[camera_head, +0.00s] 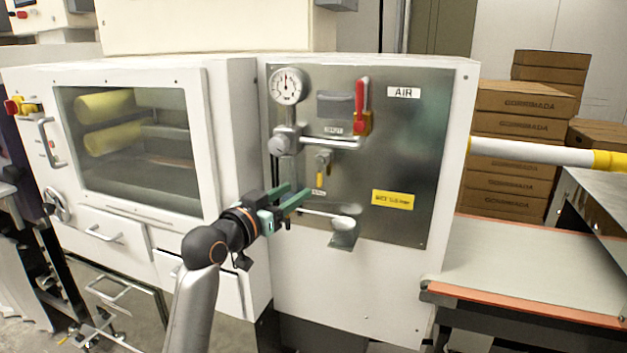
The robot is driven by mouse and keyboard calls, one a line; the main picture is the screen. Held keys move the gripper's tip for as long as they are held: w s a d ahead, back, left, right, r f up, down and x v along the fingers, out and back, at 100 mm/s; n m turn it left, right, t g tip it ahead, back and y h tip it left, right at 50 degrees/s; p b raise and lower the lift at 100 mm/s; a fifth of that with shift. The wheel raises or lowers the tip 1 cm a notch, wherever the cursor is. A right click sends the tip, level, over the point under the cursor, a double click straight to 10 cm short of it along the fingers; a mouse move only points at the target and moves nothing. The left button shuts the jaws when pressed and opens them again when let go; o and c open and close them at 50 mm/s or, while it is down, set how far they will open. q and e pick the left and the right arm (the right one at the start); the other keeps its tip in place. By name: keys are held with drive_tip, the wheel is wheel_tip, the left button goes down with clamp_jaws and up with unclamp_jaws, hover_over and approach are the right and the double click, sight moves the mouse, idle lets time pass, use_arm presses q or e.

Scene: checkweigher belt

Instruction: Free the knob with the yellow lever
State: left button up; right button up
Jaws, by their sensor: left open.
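The air panel (400,160) is a metal plate on the white cabinet, labelled AIR. A small valve (322,158) in its lower middle carries a short yellow lever (320,179) that hangs straight down. A round grey knob (277,146) sits at the left of the regulator under the gauge (288,85). My left gripper (296,194) has green fingers, is open and empty, and is just left of and below the yellow lever. I cannot tell whether a finger touches it. My right gripper is not in view.
A red lever (360,97) on a yellow body stands upright at the upper right of the regulator. A small cup on a bracket (343,238) sticks out below my gripper's right side. A belt (520,262) and stacked cartons (510,150) are at the right.

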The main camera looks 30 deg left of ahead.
sight(318, 177)
use_arm(q)
drive_tip(key=w, duration=0.8)
drive_tip(key=shift+w+a, duration=0.1)
drive_tip(key=shift+w, duration=0.1)
clamp_jaws()
idle(0.4)
